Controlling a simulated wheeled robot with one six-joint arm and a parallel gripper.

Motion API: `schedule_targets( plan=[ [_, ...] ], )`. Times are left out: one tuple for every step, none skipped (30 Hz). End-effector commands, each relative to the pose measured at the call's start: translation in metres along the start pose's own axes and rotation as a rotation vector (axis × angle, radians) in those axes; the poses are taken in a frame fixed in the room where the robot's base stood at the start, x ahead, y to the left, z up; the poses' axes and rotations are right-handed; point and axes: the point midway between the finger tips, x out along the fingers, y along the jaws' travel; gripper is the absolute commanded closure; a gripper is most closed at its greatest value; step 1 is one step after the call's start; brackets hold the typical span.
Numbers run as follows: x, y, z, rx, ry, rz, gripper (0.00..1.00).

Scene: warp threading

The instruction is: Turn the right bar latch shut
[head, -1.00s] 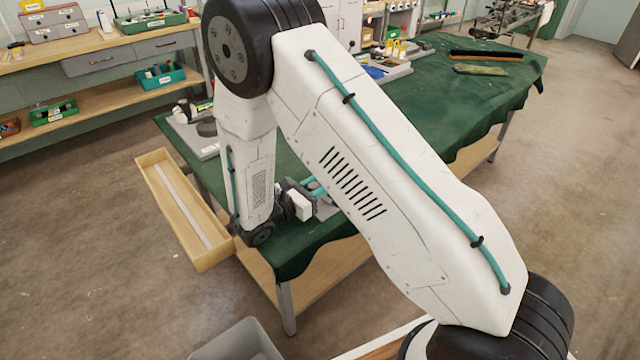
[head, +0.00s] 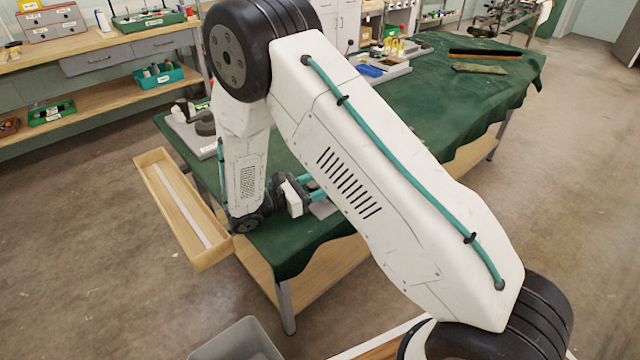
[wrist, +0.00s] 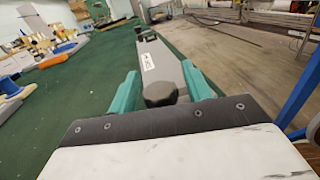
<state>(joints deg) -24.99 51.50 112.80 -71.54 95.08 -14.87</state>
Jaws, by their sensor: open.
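In the wrist view my gripper (wrist: 161,74) is open, with one teal finger on each side of a dark rounded knob (wrist: 160,92). The knob sits at the near end of a long grey bar (wrist: 163,66) with a white label, which runs away from me over the green cloth. It looks like the latch, but I cannot tell how far it is turned or whether a finger touches it. In the head view my gripper (head: 312,191) is low over the table's near end, mostly hidden by my arm. A bit of grey (head: 323,209) shows beside it.
The green-covered table (head: 440,110) stretches away to the back right. A wooden tray (head: 170,205) juts out at its left end. In the wrist view, trays with spools (wrist: 45,50) stand at the left and a blue bar (wrist: 300,92) slopes at the right.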

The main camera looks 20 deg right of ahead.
Motion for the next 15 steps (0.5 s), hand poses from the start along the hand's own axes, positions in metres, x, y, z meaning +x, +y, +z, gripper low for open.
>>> schedule_targets(
  plan=[
    [-0.004,0.000,0.000,0.000,0.000,0.001,0.51],
    [-0.007,0.000,0.000,0.000,0.000,0.002,0.51],
    [-0.012,0.001,0.000,0.001,0.000,0.003,0.51],
    [-0.016,0.001,0.000,0.001,0.000,0.004,0.51],
    [-0.021,0.001,0.000,0.001,-0.001,0.004,0.51],
    [-0.029,0.000,0.000,0.001,0.000,0.004,0.51],
    [-0.034,0.001,0.000,0.001,0.000,0.004,0.51],
    [-0.039,0.001,-0.001,0.001,0.000,0.004,0.51],
    [-0.047,0.001,-0.001,0.002,0.001,0.004,0.51],
    [-0.052,0.001,-0.001,0.001,0.001,0.004,0.51],
    [-0.056,0.001,0.000,0.001,0.000,0.004,0.51],
    [-0.061,0.001,0.000,0.000,0.000,0.003,0.51],
    [-0.065,0.000,0.000,0.000,0.000,0.002,0.51],
    [-0.068,0.001,0.000,0.001,0.000,0.002,0.51],
    [-0.072,0.001,0.000,0.001,0.000,0.002,0.51]
  ],
)
